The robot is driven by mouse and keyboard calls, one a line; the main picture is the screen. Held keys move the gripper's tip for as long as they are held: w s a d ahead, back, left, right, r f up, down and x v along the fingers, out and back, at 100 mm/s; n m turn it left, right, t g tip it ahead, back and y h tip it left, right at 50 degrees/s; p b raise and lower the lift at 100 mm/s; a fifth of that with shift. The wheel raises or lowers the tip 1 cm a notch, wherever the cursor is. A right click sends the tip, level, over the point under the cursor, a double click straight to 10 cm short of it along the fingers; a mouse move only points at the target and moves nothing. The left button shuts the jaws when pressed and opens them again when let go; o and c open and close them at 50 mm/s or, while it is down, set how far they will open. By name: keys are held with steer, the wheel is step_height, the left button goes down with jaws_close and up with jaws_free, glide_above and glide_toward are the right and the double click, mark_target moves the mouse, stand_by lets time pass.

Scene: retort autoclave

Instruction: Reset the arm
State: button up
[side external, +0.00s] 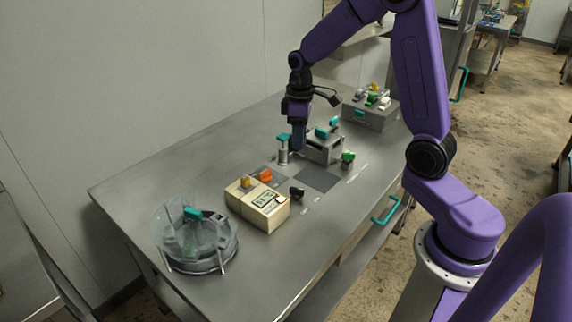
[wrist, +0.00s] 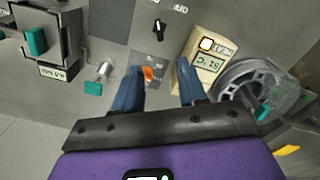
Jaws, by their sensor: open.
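My gripper (wrist: 158,88) is open in the wrist view, its two blue fingers apart with nothing between them. In the side view my gripper (side external: 298,148) points down over the metal table, close to a small valve with a teal handle (side external: 283,138). An orange knob (wrist: 148,73) on the panel shows beyond the fingertips in the wrist view; it also shows in the side view (side external: 265,175). The fingertips look clear of it. Part of the table under my gripper is hidden in the side view.
A cream box with a display (side external: 262,205) and a round clear-walled vessel (side external: 195,240) stand at the left. A grey box with a teal handle (side external: 325,146) and a box with several coloured knobs (side external: 371,110) stand behind.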

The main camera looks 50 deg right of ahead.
steer(key=s+a+r+n, duration=0.2)
steer(key=s+a, duration=0.5)
steer(key=s, duration=0.2)
steer(key=s+a+r+n, duration=0.2)
steer(key=s+a+n, duration=0.1)
steer(key=s+a, duration=0.4)
steer(key=s+d+n, duration=0.1)
steer(key=s, duration=1.1)
steer(key=shift+r+n, duration=0.35)
steer(key=shift+n, duration=0.05)
